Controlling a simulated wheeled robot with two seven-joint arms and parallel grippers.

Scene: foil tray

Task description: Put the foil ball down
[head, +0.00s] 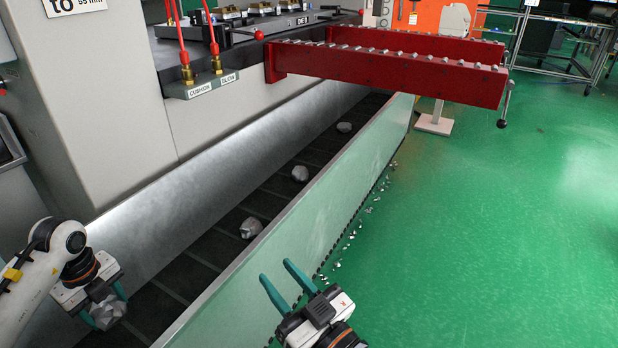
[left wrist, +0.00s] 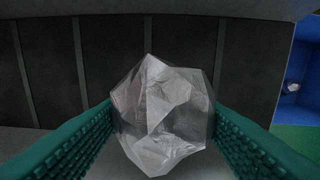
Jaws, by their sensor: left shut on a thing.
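My left gripper (head: 110,298) is shut on a crumpled foil ball (head: 107,312) at the lower left of the head view. In the left wrist view the foil ball (left wrist: 163,115) sits between the two green fingers, above the dark ribbed belt (left wrist: 100,65). The gap between ball and belt is hard to judge. My right gripper (head: 277,279) is open and empty, at the bottom middle of the head view, near the outer side of the trough wall. The belt (head: 190,272) also shows in the head view, running away between two metal walls.
Several other foil lumps lie along the belt, the nearest lump (head: 250,228) in mid-trough. The trough's right wall (head: 300,225) stands between my grippers. A red roller rail (head: 390,75) crosses over the far end. Metal chips (head: 350,235) litter the green floor. A blue container (left wrist: 298,75) shows at right in the left wrist view.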

